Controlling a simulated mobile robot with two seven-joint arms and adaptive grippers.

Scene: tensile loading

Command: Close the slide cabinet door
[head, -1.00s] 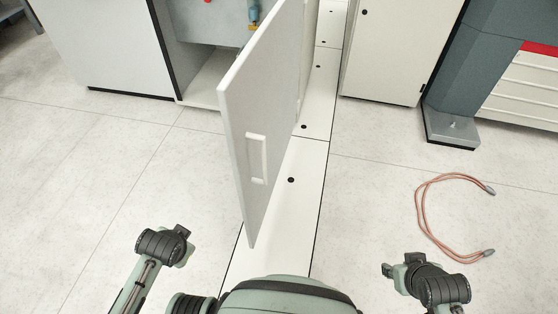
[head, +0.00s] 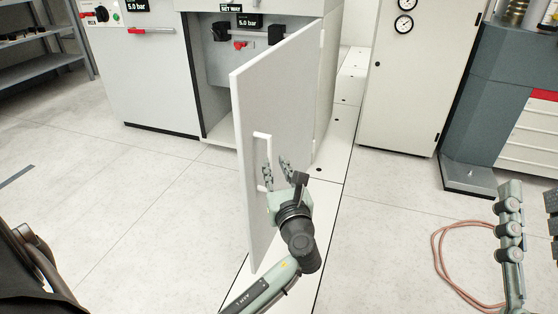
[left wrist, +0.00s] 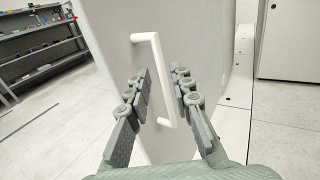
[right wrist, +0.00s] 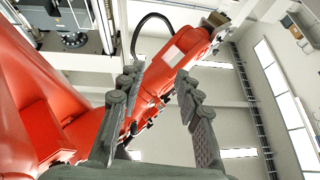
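The white slide cabinet door (head: 285,110) stands swung open toward me from the cabinet (head: 325,90). Its pale bar handle (head: 256,136) is on the face toward my left gripper (head: 276,168). In the left wrist view, the handle (left wrist: 161,60) passes between the spread fingers of my left gripper (left wrist: 161,75), which is open. Contact between the fingers and the bar cannot be told. My right arm is raised at the right edge of the head view. In the right wrist view, my right gripper (right wrist: 158,75) is open and empty, pointing upward.
The open cabinet bay shows red and black fittings (head: 239,45). A tall white cabinet (head: 415,80) with gauges stands to the right. An orange cable (head: 440,245) lies on the floor. A large red robot arm (right wrist: 65,90) fills much of the right wrist view.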

